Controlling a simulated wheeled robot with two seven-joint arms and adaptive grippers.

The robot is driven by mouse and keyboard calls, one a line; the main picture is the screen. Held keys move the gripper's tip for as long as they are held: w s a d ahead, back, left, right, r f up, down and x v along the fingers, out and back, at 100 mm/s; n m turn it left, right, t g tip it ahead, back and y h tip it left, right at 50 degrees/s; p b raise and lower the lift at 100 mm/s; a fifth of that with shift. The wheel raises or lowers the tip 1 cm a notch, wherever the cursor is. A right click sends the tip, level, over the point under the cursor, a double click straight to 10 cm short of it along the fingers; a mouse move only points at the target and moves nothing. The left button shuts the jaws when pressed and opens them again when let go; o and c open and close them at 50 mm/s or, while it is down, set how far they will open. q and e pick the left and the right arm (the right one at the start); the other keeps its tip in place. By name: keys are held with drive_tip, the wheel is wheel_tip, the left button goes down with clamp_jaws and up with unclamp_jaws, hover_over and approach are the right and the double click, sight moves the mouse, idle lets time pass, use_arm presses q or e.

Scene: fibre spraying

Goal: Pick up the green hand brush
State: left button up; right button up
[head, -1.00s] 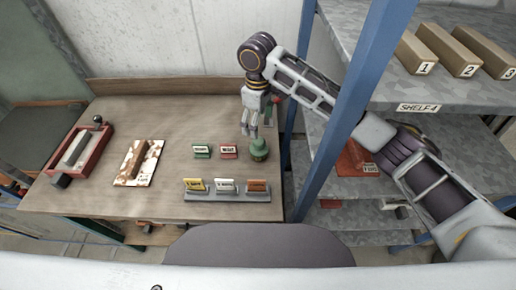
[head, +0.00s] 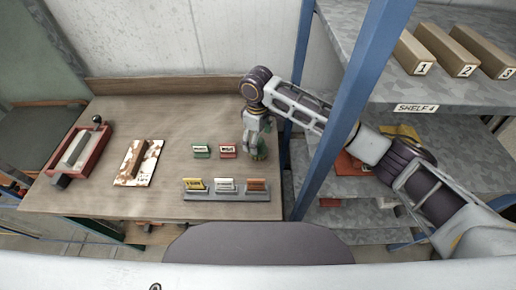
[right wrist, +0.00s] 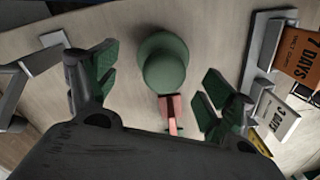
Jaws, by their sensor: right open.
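The green hand brush (head: 263,153) stands on the table near its right edge, partly hidden by my right gripper in the head view. In the right wrist view it shows from above as a round green knob on a wider green base (right wrist: 162,62). My right gripper (head: 254,156) points down at it. In the right wrist view its two green-padded fingers (right wrist: 158,88) are spread apart, one on each side of the brush, with gaps between. Nothing is held. My left gripper is not in view.
A grey holder (head: 226,197) with yellow, white and orange cards lies in front. A blue shelf post (head: 352,110) rises right of the table.

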drive_tip(key=shift+f, duration=0.1)
drive_tip(key=shift+s+f+p, duration=0.2)
drive_tip(key=shift+f+p, duration=0.2)
drive_tip(key=shift+f, duration=2.1)
drive_tip(key=shift+d, duration=0.1)
drive_tip(key=shift+c, duration=0.2)
drive_tip(key=c, duration=1.1)
drive_tip(key=shift+r+b, duration=0.4)
drive_tip(key=shift+r, duration=4.65)
